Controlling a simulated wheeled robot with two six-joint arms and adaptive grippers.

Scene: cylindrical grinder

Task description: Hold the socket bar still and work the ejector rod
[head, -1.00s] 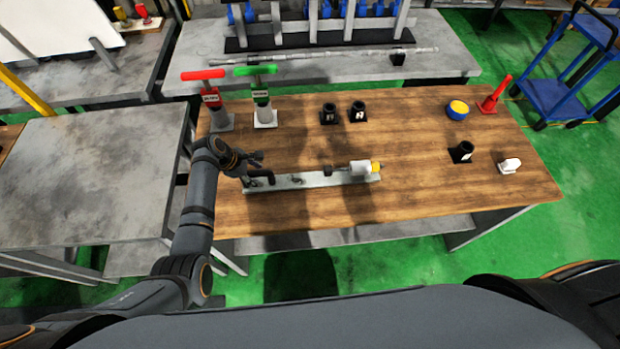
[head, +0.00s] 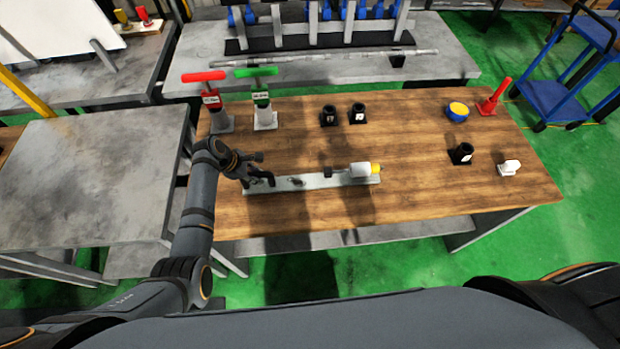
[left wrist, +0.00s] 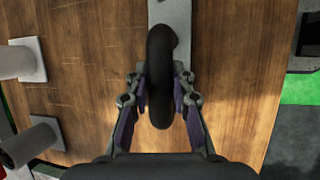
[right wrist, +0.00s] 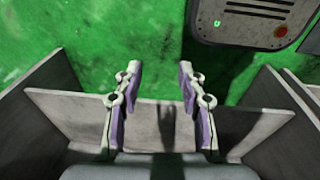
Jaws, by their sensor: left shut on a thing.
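The light grey socket bar (head: 312,181) lies along the front left of the wooden table. A black curved handle (left wrist: 160,50) stands at its left end. My left gripper (head: 254,167) is at that handle. In the left wrist view, my left gripper (left wrist: 161,82) has a finger on each side of the handle and is shut on it. A red T-handled tool (head: 211,98) and a green T-handled tool (head: 262,97) stand upright behind; I cannot tell which is the ejector rod. My right gripper (right wrist: 158,85) is open and empty.
Two black sockets (head: 343,115) stand at the table's back. The wooden table (head: 420,190) is clear at the front right.

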